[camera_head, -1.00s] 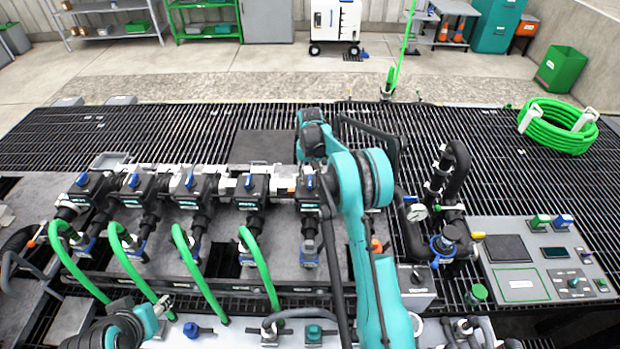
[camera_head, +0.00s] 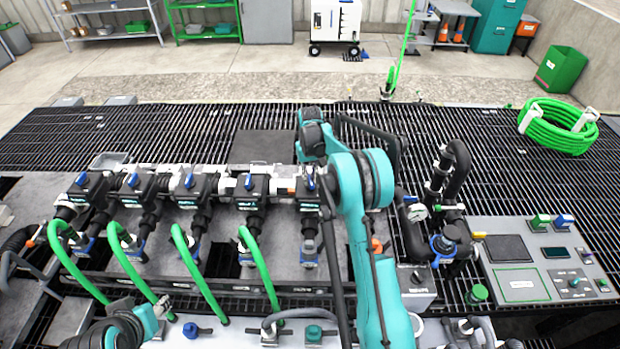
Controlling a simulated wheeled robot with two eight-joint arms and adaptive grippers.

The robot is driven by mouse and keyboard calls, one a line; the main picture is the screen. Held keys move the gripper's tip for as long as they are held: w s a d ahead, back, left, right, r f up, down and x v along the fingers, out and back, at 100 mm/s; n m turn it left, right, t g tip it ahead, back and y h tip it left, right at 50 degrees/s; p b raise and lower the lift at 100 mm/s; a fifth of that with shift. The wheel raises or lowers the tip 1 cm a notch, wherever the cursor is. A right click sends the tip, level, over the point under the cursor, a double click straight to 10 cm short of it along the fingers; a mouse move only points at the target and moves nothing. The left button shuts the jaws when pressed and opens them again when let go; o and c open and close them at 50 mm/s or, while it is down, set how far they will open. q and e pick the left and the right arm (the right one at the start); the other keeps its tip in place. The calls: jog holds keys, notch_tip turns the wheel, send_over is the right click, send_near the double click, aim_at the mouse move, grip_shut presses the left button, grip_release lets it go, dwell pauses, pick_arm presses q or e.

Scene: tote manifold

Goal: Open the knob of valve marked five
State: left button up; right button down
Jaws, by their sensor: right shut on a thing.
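Several black valves with blue knobs stand in a row across the manifold. The rightmost valve (camera_head: 308,198), fifth from the left, has its blue knob (camera_head: 310,183) on top. The valve labels are too small to read. My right gripper (camera_head: 309,171) points down at this knob and is shut on it; its fingertips are largely hidden by my wrist and arm. My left gripper (camera_head: 163,306) is low at the left, in front of the manifold and apart from the valves. Its finger opening is too small to tell.
Green hoses (camera_head: 203,280) arch in front of the other valves. A black pipe with a gauge (camera_head: 417,212) stands right of my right arm. A control panel (camera_head: 540,262) lies farther right. A coiled green hose (camera_head: 556,127) rests on the open grating behind.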

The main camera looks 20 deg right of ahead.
jog(key=n, duration=0.3)
jog(key=shift+n, duration=0.4)
jog(key=n, duration=0.3)
jog(key=shift+n+b, duration=0.3)
jog(key=shift+b, duration=0.05)
jog(key=n, duration=0.3)
jog(key=shift+n, duration=2)
jog(key=c, duration=1.5)
grip_release()
jog(key=shift+c, duration=0.2)
